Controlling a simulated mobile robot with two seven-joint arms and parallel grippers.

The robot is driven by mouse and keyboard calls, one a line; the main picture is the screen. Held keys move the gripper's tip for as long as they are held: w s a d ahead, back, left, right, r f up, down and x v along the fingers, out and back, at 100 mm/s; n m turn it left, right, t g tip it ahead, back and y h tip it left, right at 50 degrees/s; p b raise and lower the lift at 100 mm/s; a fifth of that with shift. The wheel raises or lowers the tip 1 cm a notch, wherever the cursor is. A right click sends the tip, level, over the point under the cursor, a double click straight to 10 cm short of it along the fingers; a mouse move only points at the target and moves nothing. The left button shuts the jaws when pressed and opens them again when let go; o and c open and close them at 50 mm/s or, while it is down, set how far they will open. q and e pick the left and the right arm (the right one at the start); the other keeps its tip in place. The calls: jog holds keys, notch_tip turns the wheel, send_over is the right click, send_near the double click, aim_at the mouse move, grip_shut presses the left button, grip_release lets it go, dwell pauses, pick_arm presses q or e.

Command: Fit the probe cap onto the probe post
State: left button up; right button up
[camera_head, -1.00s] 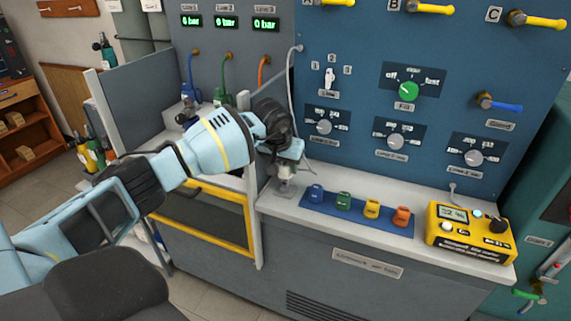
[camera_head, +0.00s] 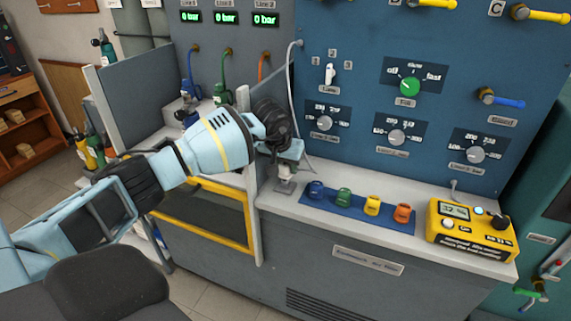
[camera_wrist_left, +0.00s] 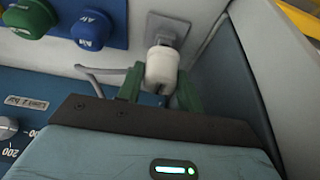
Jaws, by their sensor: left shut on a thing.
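My left gripper (camera_head: 287,168) is at the left end of the counter, just above the small metal probe post (camera_head: 285,187). In the left wrist view its green fingers (camera_wrist_left: 160,88) are shut on the white probe cap (camera_wrist_left: 162,68). The post's grey square base plate (camera_wrist_left: 170,30) shows right beyond the cap. The cap lines up with the post and hides most of it, so I cannot tell whether it is seated. My right gripper is not in view.
A blue strip (camera_head: 330,212) with blue, green, yellow and orange caps lies right of the post. A yellow meter (camera_head: 471,230) stands further right. A thin grey hose (camera_head: 291,90) hangs down the panel behind the gripper. A grey partition (camera_head: 252,205) stands close on the left.

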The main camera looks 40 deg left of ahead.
pick_arm(q)
jog(key=shift+f+b, duration=0.45)
jog(key=shift+f, duration=0.65)
dwell(0.5)
jog(key=o, duration=1.1)
jog(key=v, duration=0.6)
jog(key=shift+s+r, duration=0.1)
jog(key=shift+r, duration=0.15)
jog(key=shift+s+d+r, duration=0.1)
jog(key=shift+s+r, duration=0.2)
jog(key=shift+r, duration=0.35)
jog(key=shift+d+f, duration=0.1)
